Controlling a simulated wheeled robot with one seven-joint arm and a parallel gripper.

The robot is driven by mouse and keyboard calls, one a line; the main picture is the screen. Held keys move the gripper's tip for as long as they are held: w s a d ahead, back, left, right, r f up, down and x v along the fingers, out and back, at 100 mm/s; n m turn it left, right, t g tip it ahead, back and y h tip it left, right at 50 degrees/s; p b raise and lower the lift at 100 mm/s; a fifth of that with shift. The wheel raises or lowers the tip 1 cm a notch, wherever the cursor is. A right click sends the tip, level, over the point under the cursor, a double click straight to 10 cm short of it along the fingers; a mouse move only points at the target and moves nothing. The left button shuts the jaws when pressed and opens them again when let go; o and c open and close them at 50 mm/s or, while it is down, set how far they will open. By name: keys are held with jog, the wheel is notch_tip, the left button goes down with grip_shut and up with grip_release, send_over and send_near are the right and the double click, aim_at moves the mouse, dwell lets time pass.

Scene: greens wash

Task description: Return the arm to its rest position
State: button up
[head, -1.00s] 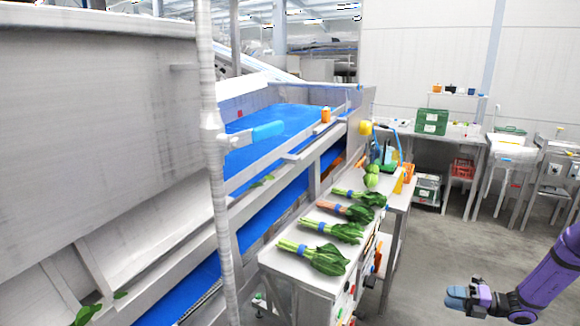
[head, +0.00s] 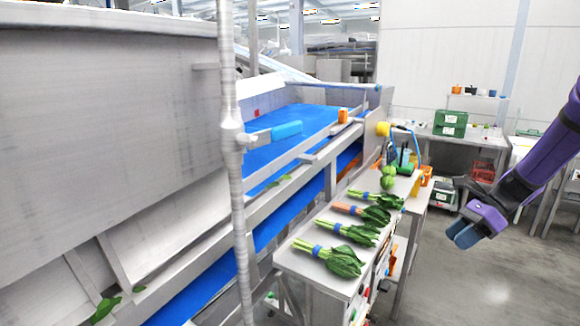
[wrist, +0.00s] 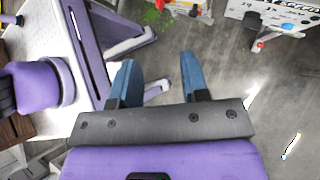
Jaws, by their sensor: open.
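My purple arm reaches in from the right in the head view. My gripper (head: 466,232) has blue fingers and hangs over the floor, to the right of the metal side table (head: 318,273). It touches nothing there. My own purple parts show at the left of that view.
Several bunches of leafy greens (head: 345,262) lie on the side table. A blue conveyor (head: 310,120) runs behind it, with a metal post (head: 231,150) in front. The floor (head: 490,275) at right is clear.

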jog(key=s+a+r+n+t+h, duration=0.3)
jog(key=s+r+n, duration=0.6)
jog(key=s, duration=0.4)
jog(key=s+a+r+n+t+h, duration=0.3)
jog(key=s+a+r+n+h, duration=0.3)
jog(key=s+r+n, duration=0.4)
jog(key=s+n, duration=0.2)
jog(key=s, duration=0.1)
jog(key=shift+s+a, duration=0.25)
jog(key=shift+a, duration=0.15)
